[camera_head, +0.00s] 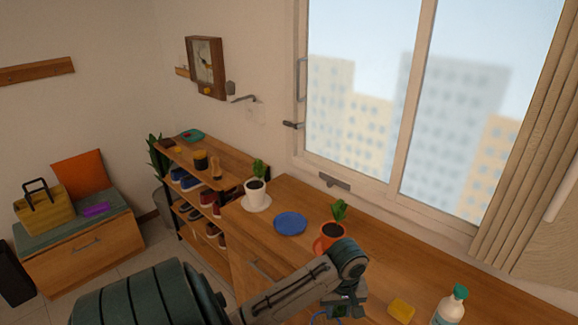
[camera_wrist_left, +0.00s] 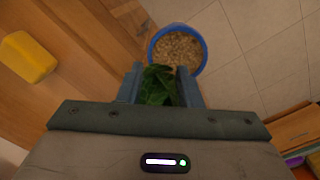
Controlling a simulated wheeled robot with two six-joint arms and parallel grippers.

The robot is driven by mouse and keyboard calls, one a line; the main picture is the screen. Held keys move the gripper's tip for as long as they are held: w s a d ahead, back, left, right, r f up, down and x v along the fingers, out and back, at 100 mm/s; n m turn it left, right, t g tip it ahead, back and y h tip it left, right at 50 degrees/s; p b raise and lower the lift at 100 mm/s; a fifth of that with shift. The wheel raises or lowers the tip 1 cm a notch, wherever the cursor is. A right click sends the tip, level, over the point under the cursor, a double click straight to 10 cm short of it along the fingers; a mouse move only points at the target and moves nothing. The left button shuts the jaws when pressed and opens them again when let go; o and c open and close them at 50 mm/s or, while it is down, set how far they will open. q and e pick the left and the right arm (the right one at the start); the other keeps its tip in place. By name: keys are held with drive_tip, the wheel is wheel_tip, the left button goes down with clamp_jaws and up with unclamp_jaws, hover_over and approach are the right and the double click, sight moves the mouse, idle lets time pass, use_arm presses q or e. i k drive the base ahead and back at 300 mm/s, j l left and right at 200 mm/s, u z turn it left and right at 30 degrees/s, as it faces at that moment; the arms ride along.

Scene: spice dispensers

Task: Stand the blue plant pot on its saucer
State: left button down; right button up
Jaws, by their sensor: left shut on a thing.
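The blue saucer (camera_head: 290,223) lies empty on the wooden counter, between the white pot and the orange pot. My left gripper (camera_head: 338,306) is low at the counter's front edge, to the right of and nearer than the saucer. It is shut on the blue plant pot, whose rim (camera_head: 322,318) shows only partly in the head view. In the left wrist view the blue pot (camera_wrist_left: 178,47) holds pale grainy soil, and its green leaves (camera_wrist_left: 158,85) are between the fingers (camera_wrist_left: 160,84). Exactly where the fingers grip is hidden by leaves. My right gripper is not in view.
A white potted plant (camera_head: 256,190) on a white saucer and an orange potted plant (camera_head: 329,238) flank the blue saucer. A yellow sponge (camera_head: 401,309) and a bottle (camera_head: 450,306) stand to the right. A shoe rack (camera_head: 205,160) adjoins the counter at left.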

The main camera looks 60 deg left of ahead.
sight(291, 223)
drive_tip(key=k+j, duration=0.1)
drive_tip(key=j, duration=0.25)
drive_tip(key=k+j, duration=0.15)
drive_tip(key=j, duration=0.2)
drive_tip(key=k+j, duration=0.1)
drive_tip(key=j, duration=0.25)
drive_tip(key=k+j, duration=0.1)
drive_tip(key=j, duration=0.25)
